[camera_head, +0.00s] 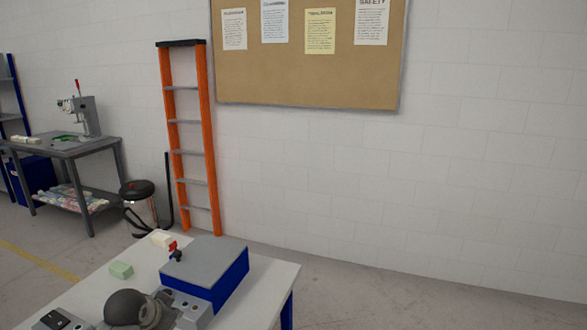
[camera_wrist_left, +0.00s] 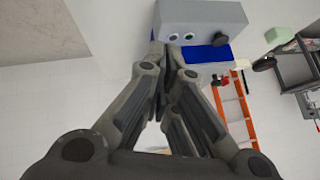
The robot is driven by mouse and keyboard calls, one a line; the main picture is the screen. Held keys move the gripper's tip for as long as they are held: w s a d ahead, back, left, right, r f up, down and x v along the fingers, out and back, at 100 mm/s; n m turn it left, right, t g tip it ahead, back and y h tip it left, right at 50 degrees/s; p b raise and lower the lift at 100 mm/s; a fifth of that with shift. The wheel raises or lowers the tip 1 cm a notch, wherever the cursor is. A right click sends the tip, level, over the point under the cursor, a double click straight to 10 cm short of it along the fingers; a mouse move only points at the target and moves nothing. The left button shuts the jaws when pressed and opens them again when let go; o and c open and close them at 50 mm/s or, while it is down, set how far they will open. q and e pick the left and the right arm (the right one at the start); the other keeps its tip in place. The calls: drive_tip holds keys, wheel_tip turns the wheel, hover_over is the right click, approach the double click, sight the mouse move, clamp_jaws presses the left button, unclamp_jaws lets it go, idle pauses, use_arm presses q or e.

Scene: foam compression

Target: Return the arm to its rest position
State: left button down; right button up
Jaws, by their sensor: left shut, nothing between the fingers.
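My left gripper (camera_wrist_left: 172,85) shows in the left wrist view with its fingers drawn together, shut and empty. Beyond its fingertips is the blue and grey machine (camera_wrist_left: 215,14), with small round buttons on its face; they look apart, but the gap is hard to judge. In the head view the machine (camera_head: 206,267) stands on the white table (camera_head: 90,292). A dark rounded part at the bottom of the head view may be my arm. I cannot make out the fingers there. My right gripper is in neither view.
A pale green block (camera_head: 121,270) and a cream block (camera_head: 161,239) lie on the table left of the machine. An orange ladder (camera_head: 190,140) leans at the wall. Floor at right is clear.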

use_arm(q)
drive_tip(key=s+d+f+n+g, duration=0.1)
drive_tip(key=s+d+f, duration=0.3)
drive_tip(key=s, duration=0.5)
drive_tip(key=s+d+f+g, duration=0.1)
drive_tip(key=s+d+f, duration=0.1)
drive_tip(key=s+f, duration=0.55)
drive_tip(key=s+d+r+n+g, duration=0.1)
drive_tip(key=s+d, duration=0.1)
drive_tip(key=s, duration=0.8)
drive_tip(key=s+d+r+n+g, duration=0.1)
drive_tip(key=s, duration=1)
wheel_tip(320, 180, down, 32)
drive_tip(key=g+b, duration=0.1)
drive_tip(key=b, duration=0.5)
drive_tip(key=s+a+f+b, duration=0.1)
drive_tip(key=s+f+b, duration=0.1)
drive_tip(key=s+f, duration=0.6)
drive_tip(key=s+a+f+g+b, duration=0.1)
drive_tip(key=s+a+f+b, duration=0.1)
drive_tip(key=s+f, duration=0.7)
wheel_tip(320, 180, down, 3)
drive_tip(key=shift+s+f+g, duration=0.2)
drive_tip(key=shift+s+g, duration=0.05)
drive_tip(key=shift+g, duration=0.05)
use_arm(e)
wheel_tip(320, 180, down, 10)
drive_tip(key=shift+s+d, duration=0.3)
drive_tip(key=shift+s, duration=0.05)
